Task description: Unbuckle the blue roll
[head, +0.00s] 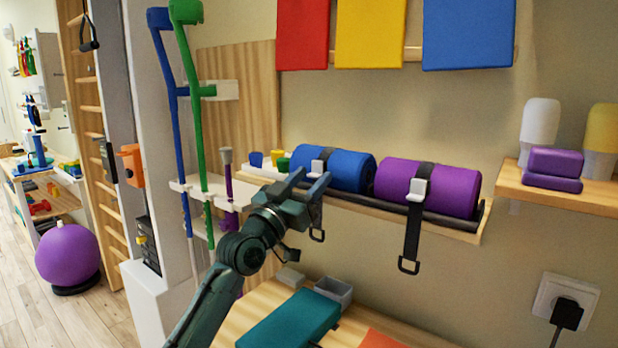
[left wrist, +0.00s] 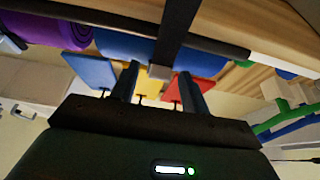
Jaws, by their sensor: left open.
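The blue roll (head: 347,170) lies on a wall shelf (head: 455,229), left of the purple roll (head: 430,186). A dark strap (left wrist: 177,30) goes around it, with a pale buckle (head: 316,168) on its front and a loose end with a ring (head: 317,236) hanging below. My left gripper (head: 312,184) is open in front of the blue roll, at the buckle. In the left wrist view, the buckle (left wrist: 157,72) shows between the fingertips of my left gripper (left wrist: 158,76); I cannot tell whether they touch it. My right gripper is not in view.
The purple roll has its own strap and white buckle (head: 417,189). A dark bar (head: 436,217) runs along the shelf front. Green (head: 197,110) and blue crutches stand left of my gripper. A teal block (head: 291,321) and a grey bin (head: 333,291) sit below.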

